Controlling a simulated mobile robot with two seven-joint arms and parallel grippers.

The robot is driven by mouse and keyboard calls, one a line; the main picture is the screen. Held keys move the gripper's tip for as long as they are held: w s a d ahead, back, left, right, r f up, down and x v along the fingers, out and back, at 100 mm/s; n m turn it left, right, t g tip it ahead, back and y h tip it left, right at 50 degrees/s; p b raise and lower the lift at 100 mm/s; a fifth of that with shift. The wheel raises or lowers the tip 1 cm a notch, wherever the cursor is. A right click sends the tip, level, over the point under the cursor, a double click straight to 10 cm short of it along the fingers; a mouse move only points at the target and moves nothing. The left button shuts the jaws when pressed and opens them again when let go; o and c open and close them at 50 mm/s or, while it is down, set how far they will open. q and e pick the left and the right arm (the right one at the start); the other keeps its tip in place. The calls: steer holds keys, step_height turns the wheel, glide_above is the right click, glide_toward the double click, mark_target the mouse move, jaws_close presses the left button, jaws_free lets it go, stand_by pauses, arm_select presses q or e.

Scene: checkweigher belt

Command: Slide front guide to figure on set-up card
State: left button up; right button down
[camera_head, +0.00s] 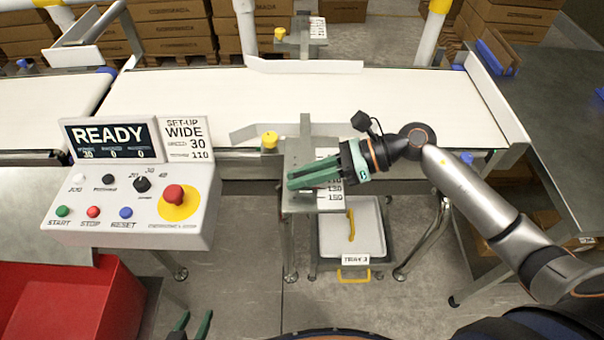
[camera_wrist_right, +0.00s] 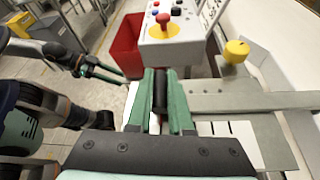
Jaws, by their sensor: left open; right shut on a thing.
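The front guide (camera_head: 285,130) is a grey rail along the belt's near edge, on a bracket with a yellow knob (camera_head: 270,140); the knob also shows in the right wrist view (camera_wrist_right: 237,50). My right gripper (camera_head: 290,181) is over the bracket's scale plate (camera_head: 335,203), shut on a dark round handle (camera_wrist_right: 159,92). Part of the scale is hidden by the gripper; figures 120, 130 and 150 seem to show. The set-up card (camera_head: 186,138) reads WIDE, 30 and 110. My left gripper (camera_head: 191,328) is open and empty at the bottom edge; it also shows in the right wrist view (camera_wrist_right: 100,72).
The control panel (camera_head: 130,205) with a READY screen stands left of the bracket. A red bin (camera_head: 70,300) is at lower left. A labelled tray (camera_head: 360,240) sits below the bracket. The white belt (camera_head: 300,95) is empty; the rear guide (camera_head: 305,66) is across it.

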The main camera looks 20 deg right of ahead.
stand_by(0.6)
steer(key=shift+w+d+f+b, duration=0.15)
steer(key=shift+w+b, duration=0.3)
steer(key=shift+b, duration=0.3)
steer(key=shift+w+d+b, duration=0.15)
steer(key=shift+w+b, duration=0.25)
steer(key=shift+w, duration=0.1)
steer(key=c, duration=0.8)
jaws_free()
steer(key=shift+c, duration=0.2)
